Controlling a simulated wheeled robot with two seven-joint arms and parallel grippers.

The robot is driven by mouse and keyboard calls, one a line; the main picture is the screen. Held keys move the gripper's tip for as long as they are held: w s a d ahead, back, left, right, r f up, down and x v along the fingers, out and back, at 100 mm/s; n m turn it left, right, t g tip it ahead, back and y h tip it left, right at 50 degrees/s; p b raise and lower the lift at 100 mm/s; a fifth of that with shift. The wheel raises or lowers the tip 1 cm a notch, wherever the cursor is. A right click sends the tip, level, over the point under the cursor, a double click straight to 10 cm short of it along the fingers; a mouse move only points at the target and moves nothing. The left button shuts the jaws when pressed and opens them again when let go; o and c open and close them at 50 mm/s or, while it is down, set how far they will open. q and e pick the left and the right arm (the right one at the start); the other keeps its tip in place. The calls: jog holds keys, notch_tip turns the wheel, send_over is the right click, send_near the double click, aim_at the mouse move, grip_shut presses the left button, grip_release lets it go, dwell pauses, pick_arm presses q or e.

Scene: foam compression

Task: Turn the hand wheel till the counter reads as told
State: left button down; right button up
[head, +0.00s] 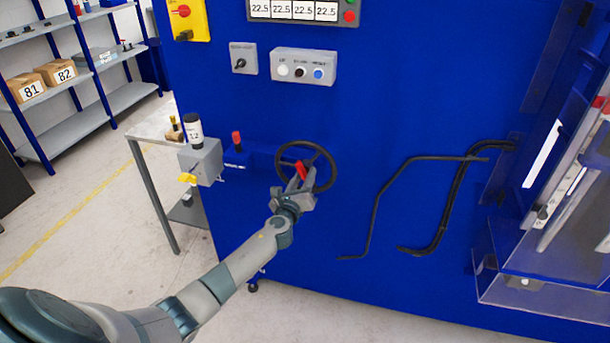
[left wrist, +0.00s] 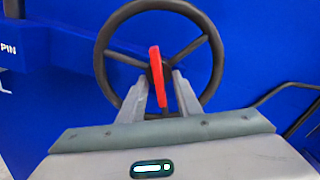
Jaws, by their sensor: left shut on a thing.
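The black hand wheel (head: 307,144) stands on the blue machine front, left of the middle. It fills the upper part of the left wrist view (left wrist: 218,62). A red grip (head: 301,170) is on the wheel; in the left wrist view it (left wrist: 156,72) stands upright, slightly tilted, between my fingers. My left gripper (head: 300,180) is shut on the red grip. A small white-and-black cylinder (head: 195,129) left of the wheel bears a number that looks like 12, too small to read surely. My right gripper is not in view.
A display (head: 293,10) at the top shows 22.5 in several fields. A grey button box (head: 304,67) is below it. A yellow lever (head: 187,179) sits on a grey block to the left. Bent black bars (head: 375,205) are on the right. A shelf with boxes stands back left.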

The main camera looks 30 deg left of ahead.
pick_arm(q)
jog(key=shift+a+f+m+p, duration=0.1)
jog(key=shift+m+p, duration=0.25)
jog(key=shift+m, duration=0.95)
jog(key=c, duration=1.3)
grip_release()
jog(key=shift+s, duration=0.15)
jog(key=shift+s, duration=0.55)
jog(key=b+v, duration=0.1)
jog(key=v, duration=1.5)
jog(key=shift+d+b, duration=0.25)
jog(key=shift+b, duration=0.1)
